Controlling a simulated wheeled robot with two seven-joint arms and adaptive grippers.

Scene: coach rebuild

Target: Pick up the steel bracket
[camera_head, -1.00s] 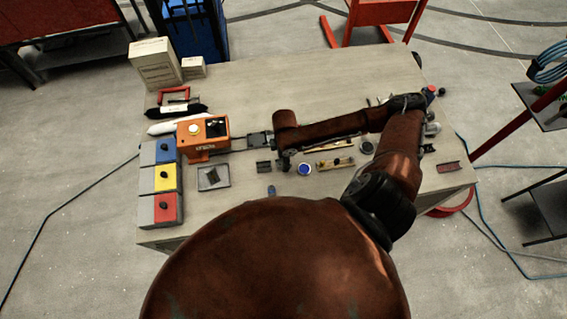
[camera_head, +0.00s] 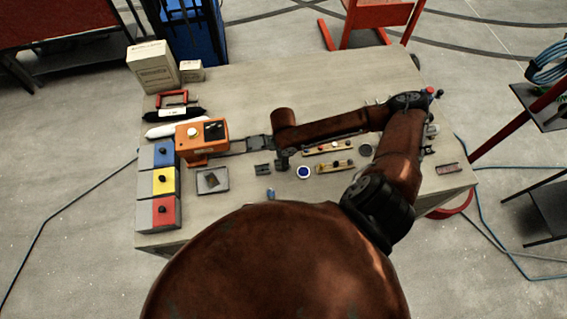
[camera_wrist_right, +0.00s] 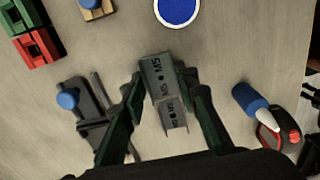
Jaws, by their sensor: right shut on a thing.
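The steel bracket (camera_wrist_right: 163,88) is a grey stepped plate with dark holes and printed letters, in the middle of the right wrist view. My right gripper (camera_wrist_right: 164,76) is shut on it, with a dark green finger along each side. The bracket lies over the grey table top; how far above it I cannot tell. My left gripper is not in view.
A blue disc with white rim (camera_head: 303,172) lies close by. In the wrist view, a clamp-like tool (camera_wrist_right: 90,110) is left and a blue-handled item (camera_wrist_right: 250,98) right.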

